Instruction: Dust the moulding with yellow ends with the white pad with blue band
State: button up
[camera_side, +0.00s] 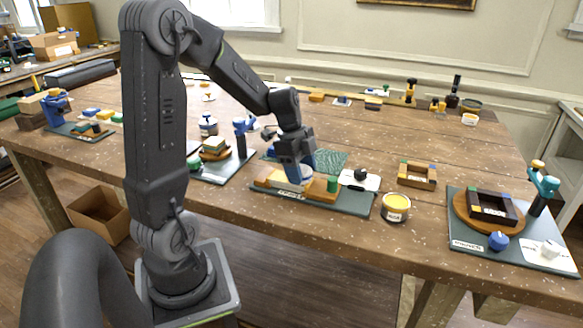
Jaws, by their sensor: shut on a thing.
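My gripper (299,171) points down over the dark green board (352,204) near the table's front edge. It is shut on the white pad with blue band (289,184); the fingers hide much of the pad. The pad is low over the middle of a wooden moulding (322,190) on that board. Its ends look yellow-orange, one showing left of the pad (264,179). I cannot tell whether the pad touches the moulding. A small label is on the board's front.
A white card with a black knob (361,178), a yellow-topped tin (396,206) and a wooden frame (417,175) lie farther right. Another board (467,238) holds a dark frame.

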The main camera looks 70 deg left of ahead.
aim_at(277, 175)
jog(key=shift+w+d, duration=0.3)
jog(key=shift+d, duration=0.05)
jog(key=shift+s+a, duration=2.8)
jog(key=shift+s+a+r, duration=0.1)
jog(key=shift+a+r, duration=0.05)
notch_tip(277, 175, up, 8)
jog(key=shift+f, duration=0.25)
